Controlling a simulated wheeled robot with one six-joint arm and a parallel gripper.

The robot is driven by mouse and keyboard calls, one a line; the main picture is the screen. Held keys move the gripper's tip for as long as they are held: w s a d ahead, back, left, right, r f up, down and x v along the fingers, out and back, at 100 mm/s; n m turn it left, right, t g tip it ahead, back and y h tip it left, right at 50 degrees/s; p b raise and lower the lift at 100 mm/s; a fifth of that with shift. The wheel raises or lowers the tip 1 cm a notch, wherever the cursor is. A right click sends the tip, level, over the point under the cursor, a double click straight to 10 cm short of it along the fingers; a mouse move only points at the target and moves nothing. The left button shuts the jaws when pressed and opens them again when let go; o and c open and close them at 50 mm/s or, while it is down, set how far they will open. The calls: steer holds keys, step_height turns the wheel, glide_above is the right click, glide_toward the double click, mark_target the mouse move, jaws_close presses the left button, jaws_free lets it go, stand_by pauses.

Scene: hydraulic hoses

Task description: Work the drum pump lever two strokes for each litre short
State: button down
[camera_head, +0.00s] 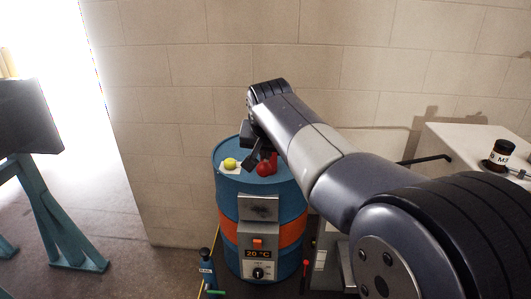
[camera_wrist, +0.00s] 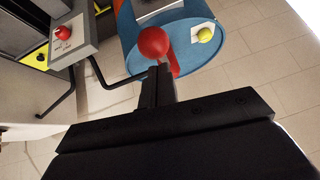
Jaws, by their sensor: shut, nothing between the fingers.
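A blue drum (camera_head: 287,200) with an orange band stands by the wall; its top also shows in the wrist view (camera_wrist: 130,38). A red ball-ended part (camera_head: 266,168), perhaps the pump lever, is at the drum top. In the wrist view the red ball (camera_wrist: 153,42) sits just beyond my fingertips, with a red stem beside them. My gripper (camera_wrist: 157,72) is shut with nothing between its fingers, over the drum top. I cannot tell whether it touches the red part. In the head view my arm partly hides the gripper (camera_head: 256,150). No litre reading is legible.
A yellow-green ball (camera_head: 229,163) rests on a pale plate on the drum top. A pale cabinet (camera_head: 455,140) is at right.

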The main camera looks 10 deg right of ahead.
mark_target(265, 175)
steer(key=shift+f, duration=0.3)
steer(key=shift+s+f, duration=0.1)
steer(key=shift+a+f+b, duration=0.1)
steer(key=shift+f+b, duration=0.05)
steer(key=shift+b, duration=0.3)
steer(key=shift+t+h, duration=0.3)
steer(key=shift+t, duration=0.6)
steer(key=f+b, duration=0.1)
steer(key=b, duration=0.1)
steer(key=s+f+b, duration=0.1)
steer(key=b, duration=0.2)
steer(key=f+b, duration=0.2)
steer(key=b, duration=0.1)
steer(key=shift+s+a, duration=0.25)
steer(key=shift+s, duration=0.05)
step_height(265, 175, down, 12)
steer(key=s+t+h+b, duration=0.1)
steer(key=t+b, duration=0.4)
steer(key=b, duration=2)
steer(key=shift+a+f, duration=0.15)
steer(key=shift+f, duration=0.05)
steer(key=shift+f+b, duration=0.2)
steer(key=shift+b, duration=0.1)
steer(key=shift+r, duration=0.15)
